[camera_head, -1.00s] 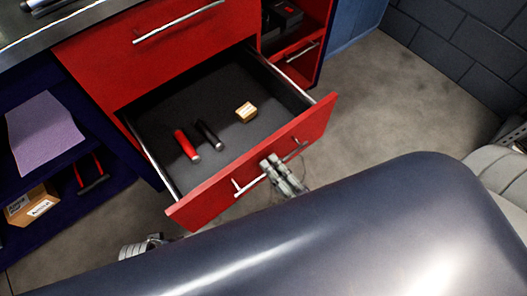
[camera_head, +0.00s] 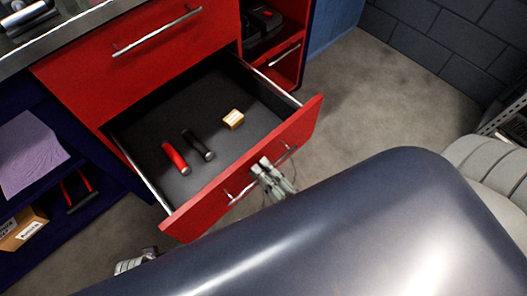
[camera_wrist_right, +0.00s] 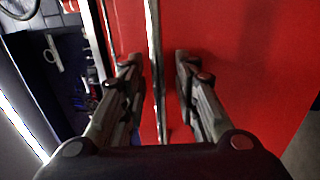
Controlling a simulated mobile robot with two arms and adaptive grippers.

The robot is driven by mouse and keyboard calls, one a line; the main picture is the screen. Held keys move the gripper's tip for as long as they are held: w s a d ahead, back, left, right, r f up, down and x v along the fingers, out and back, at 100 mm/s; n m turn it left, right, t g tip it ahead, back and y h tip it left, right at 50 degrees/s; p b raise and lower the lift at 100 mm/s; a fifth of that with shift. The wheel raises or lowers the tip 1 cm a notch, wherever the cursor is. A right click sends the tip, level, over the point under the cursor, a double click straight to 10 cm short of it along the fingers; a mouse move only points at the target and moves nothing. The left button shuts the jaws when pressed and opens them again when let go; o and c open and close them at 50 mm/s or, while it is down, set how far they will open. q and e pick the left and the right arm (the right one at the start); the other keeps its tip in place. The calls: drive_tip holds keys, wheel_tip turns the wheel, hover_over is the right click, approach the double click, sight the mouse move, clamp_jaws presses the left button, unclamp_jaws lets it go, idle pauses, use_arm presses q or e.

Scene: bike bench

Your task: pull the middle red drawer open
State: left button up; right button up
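The middle red drawer (camera_head: 205,209) is pulled well out of the red cabinet, its dark inside (camera_head: 160,115) showing. Its front carries a metal bar handle (camera_head: 233,196). My right gripper (camera_head: 262,172) is at this handle, near the middle of the drawer front. In the right wrist view the handle bar (camera_wrist_right: 154,45) runs between the two fingers of my right gripper (camera_wrist_right: 158,65). The fingers stand apart, with a visible gap to the bar on the right side; contact on the left is unclear.
A red-handled tool (camera_head: 175,157), a black-handled tool (camera_head: 198,146) and a small tan block (camera_head: 233,119) lie in the drawer. The closed upper drawer (camera_head: 140,60) is above. Clear floor (camera_head: 400,95) lies to the right. My own body covers the lower foreground.

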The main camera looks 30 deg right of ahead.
drive_tip(key=v, duration=1.2)
drive_tip(key=shift+w, duration=0.1)
